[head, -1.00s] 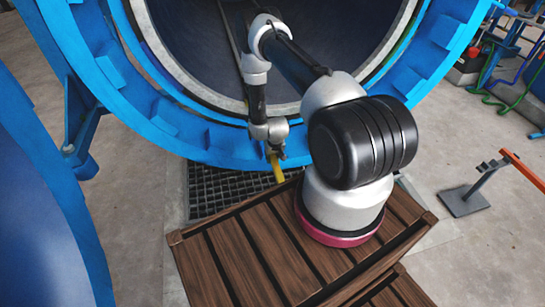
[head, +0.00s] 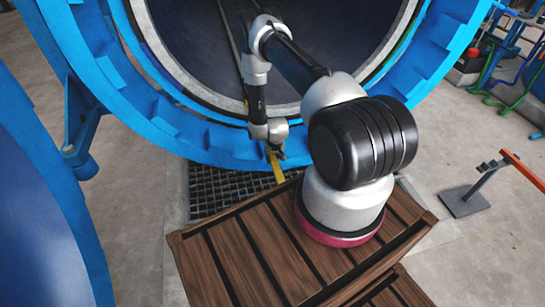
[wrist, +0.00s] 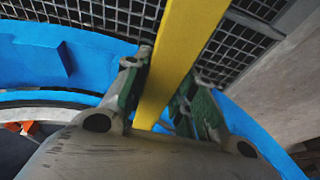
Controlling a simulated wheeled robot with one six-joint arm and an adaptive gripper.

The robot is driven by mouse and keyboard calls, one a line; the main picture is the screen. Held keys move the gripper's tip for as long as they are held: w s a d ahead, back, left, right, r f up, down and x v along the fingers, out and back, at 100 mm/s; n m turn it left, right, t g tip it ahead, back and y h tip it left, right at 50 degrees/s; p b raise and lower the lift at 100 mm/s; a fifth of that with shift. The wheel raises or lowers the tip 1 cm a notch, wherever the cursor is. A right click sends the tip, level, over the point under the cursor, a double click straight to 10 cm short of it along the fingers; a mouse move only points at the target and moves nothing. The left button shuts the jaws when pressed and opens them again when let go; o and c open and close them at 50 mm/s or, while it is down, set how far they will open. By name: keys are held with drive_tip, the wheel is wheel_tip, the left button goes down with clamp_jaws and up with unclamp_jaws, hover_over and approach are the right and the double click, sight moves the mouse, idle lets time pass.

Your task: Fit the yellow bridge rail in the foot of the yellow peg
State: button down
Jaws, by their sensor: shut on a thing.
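The yellow bridge rail (wrist: 180,55) is between the two fingers of my gripper (wrist: 165,105) in the wrist view, and the fingers are shut on it. It runs from the fingers up past the top edge of that view. In the head view the yellow rail (head: 277,168) shows as a short piece below my gripper (head: 275,153), over the edge of the dark grating. Its lower end is hidden behind the wooden platform's edge or too small to tell. I cannot make out the yellow peg or its foot as a separate thing in either view.
The blue flanged ring (head: 215,150) of the autoclave mouth stands just behind my gripper. A dark floor grating (head: 215,190) lies below it. The slatted wooden platform (head: 225,255) is in front. A grey metal stand (head: 465,200) with an orange bar is at right.

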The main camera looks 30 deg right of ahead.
drive_tip(key=shift+f, duration=1.5)
drive_tip(key=c, duration=1.1)
unclamp_jaws()
drive_tip(key=v, duration=1.2)
